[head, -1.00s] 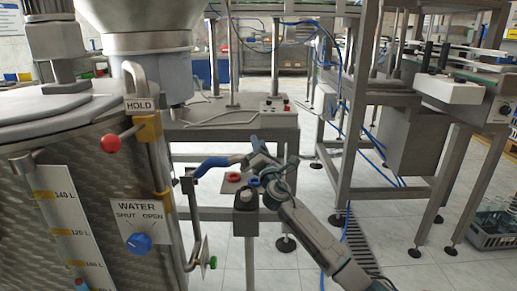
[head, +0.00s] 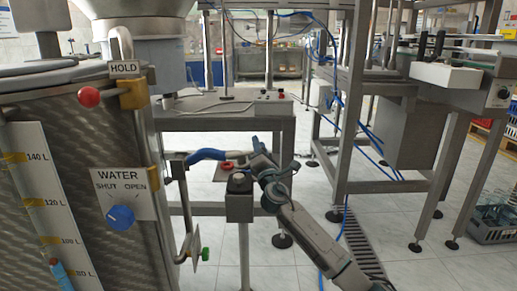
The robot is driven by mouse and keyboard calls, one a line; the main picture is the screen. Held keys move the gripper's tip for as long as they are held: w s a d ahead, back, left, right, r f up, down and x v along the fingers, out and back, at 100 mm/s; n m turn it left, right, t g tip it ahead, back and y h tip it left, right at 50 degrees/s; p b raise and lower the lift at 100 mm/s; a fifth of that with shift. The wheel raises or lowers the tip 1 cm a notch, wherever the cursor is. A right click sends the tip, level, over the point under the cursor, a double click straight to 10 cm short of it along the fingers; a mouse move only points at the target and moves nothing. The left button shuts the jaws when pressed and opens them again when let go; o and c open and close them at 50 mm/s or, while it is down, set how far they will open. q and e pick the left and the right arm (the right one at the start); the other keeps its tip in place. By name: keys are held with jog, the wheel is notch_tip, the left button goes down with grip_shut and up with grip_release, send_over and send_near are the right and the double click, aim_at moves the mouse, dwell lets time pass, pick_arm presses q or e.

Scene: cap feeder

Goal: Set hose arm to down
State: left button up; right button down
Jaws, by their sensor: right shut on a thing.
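The hose arm (head: 207,155) shows in the head view as a curved bar with a blue grip, beside the steel tank (head: 95,200). My right arm reaches there from the lower right. My left gripper is not in view.
A grey post (head: 241,205) with a boxy top stands just below my right gripper, near a red ring (head: 227,166). The tank carries a red-knobbed lever (head: 89,97) and a blue water knob (head: 121,217). A steel table (head: 225,118) stands behind.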

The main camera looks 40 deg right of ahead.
jog(key=shift+f, duration=0.1)
dwell(0.3)
jog(key=c, duration=1.1)
grip_release()
jog(key=shift+d, duration=0.1)
jog(key=shift+s, duration=0.1)
jog(key=p+v, duration=0.1)
jog(key=v, duration=1)
